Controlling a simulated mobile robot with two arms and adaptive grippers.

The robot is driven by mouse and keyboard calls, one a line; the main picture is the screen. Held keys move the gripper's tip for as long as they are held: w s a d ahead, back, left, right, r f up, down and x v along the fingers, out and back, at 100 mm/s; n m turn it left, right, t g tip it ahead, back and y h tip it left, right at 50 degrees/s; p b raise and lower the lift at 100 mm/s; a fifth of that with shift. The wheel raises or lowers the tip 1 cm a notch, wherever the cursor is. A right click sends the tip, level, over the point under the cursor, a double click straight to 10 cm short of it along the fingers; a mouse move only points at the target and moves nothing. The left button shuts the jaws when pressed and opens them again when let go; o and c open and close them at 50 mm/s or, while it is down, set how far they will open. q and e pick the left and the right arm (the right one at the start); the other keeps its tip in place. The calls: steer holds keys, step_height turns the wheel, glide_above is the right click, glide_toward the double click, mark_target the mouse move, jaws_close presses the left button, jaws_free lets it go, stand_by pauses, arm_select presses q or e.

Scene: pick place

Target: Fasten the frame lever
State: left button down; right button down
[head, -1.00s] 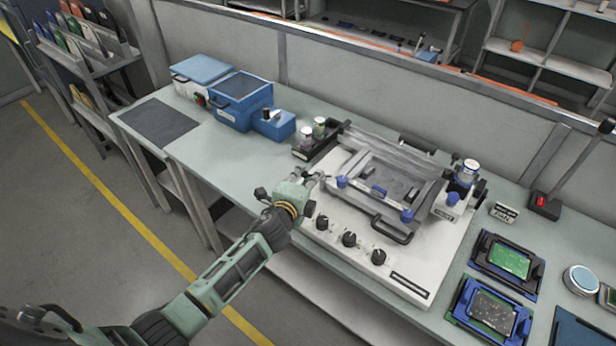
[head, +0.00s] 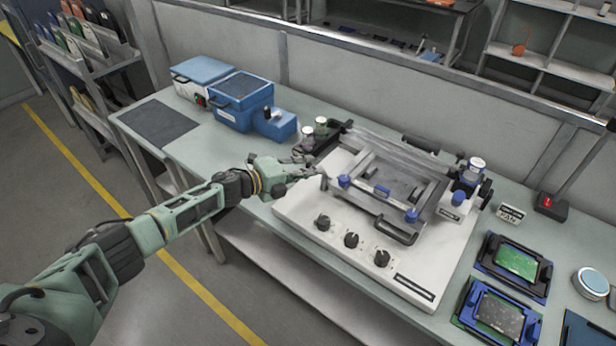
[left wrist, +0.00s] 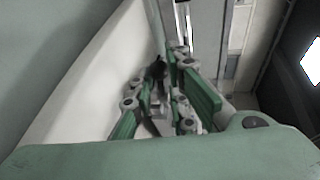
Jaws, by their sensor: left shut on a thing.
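The white machine (head: 340,268) on the bench carries a grey metal frame (head: 430,195) with blue knobs (head: 411,215) and a black front handle (head: 394,232). My left gripper (head: 312,169) is at the left side of the machine, beside the frame's left corner. In the left wrist view, its green fingers (left wrist: 160,105) are closed around a small dark piece (left wrist: 158,72), which looks like the frame lever. The fingers hide most of this piece, and its exact position is hard to tell. My right gripper is not in view.
Small jars (head: 321,125) in a dark holder stand just behind my left gripper. Blue boxes (head: 240,98) are at the back left.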

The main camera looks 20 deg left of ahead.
arm_select(q)
steer(key=shift+w+r+m+h, duration=0.2)
steer(key=shift+m+h, duration=0.1)
steer(key=c, duration=1.9)
jaws_free()
steer(key=shift+o, duration=0.2)
steer(key=shift+s+f, duration=0.1)
steer(key=shift+s+a, duration=0.3)
steer(key=v, duration=1.1)
steer(key=shift+r, duration=0.3)
